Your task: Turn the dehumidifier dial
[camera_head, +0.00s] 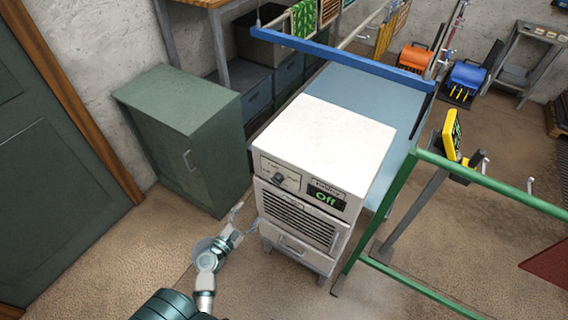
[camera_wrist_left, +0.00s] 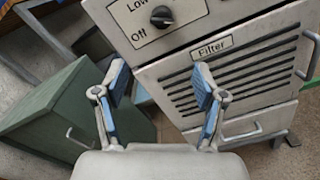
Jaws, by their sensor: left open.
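The dehumidifier (camera_head: 325,140) is a white box with a vented front, standing on the floor in the middle of the head view. Its dark dial (camera_head: 279,178) is on the upper left of the front, beside a display (camera_head: 327,196) reading "Off" in green. In the left wrist view the round black dial (camera_wrist_left: 162,16) is at the top, near the labels "Low" and "Off". My left gripper (camera_head: 242,222) is left of the dehumidifier's front, below the dial and apart from it. Its blue-padded fingers (camera_wrist_left: 160,88) are spread and empty. My right gripper is not in view.
A green cabinet (camera_head: 185,125) stands just left of the dehumidifier. A green rail frame (camera_head: 400,185) is close on its right. Open floor (camera_head: 100,255) lies to the front left.

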